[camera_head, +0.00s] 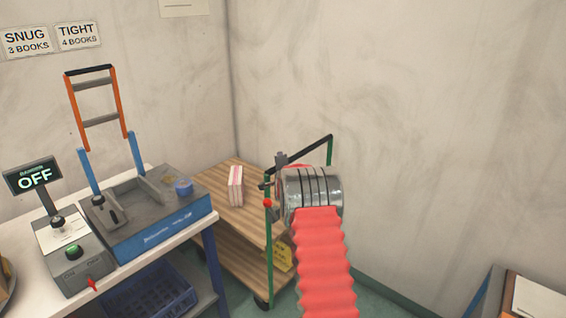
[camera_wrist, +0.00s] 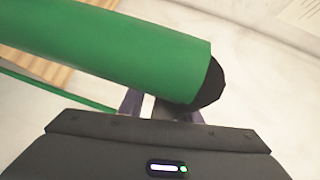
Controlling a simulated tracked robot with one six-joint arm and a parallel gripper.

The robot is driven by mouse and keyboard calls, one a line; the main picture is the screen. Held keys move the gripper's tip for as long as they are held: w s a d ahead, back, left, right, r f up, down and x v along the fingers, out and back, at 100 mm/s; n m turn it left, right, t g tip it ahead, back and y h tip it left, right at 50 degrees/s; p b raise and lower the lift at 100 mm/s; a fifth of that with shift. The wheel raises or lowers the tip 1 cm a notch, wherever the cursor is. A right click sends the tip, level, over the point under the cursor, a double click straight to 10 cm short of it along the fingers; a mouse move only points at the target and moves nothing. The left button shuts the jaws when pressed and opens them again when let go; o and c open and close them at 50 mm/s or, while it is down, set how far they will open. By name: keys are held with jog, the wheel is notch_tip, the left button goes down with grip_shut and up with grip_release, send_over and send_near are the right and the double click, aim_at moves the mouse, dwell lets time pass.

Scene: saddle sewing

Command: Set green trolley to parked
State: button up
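The green trolley has wooden shelves (camera_head: 218,187), green posts and a black handle bar (camera_head: 310,150). It stands in the corner beside the workbench. My gripper (camera_head: 270,184) is at the top of the trolley's near post, close to a small red knob. In the wrist view a thick green tube with a black end (camera_wrist: 120,48) crosses in front of my gripper (camera_wrist: 158,108). The tube hides the fingertips. A gap shows between the finger bases, but I cannot tell whether the fingers hold anything. My arm hides part of the trolley's right side.
A white workbench (camera_head: 140,265) on the left bears a blue-grey fixture (camera_head: 160,228) and a control box (camera_head: 75,255). Books (camera_head: 236,186) stand on the trolley's top shelf. A yellow tag (camera_head: 283,257) is lower down. Walls close off the back; another table (camera_head: 535,298) is at lower right.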

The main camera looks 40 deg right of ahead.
jog(key=shift+o, duration=0.9)
jog(key=shift+s+d+r, duration=0.15)
jog(key=shift+d+r, duration=0.05)
jog(key=shift+d, duration=0.05)
jog(key=v, duration=1.3)
jog(key=shift+s+a+f, duration=0.15)
jog(key=shift+s+a, duration=0.15)
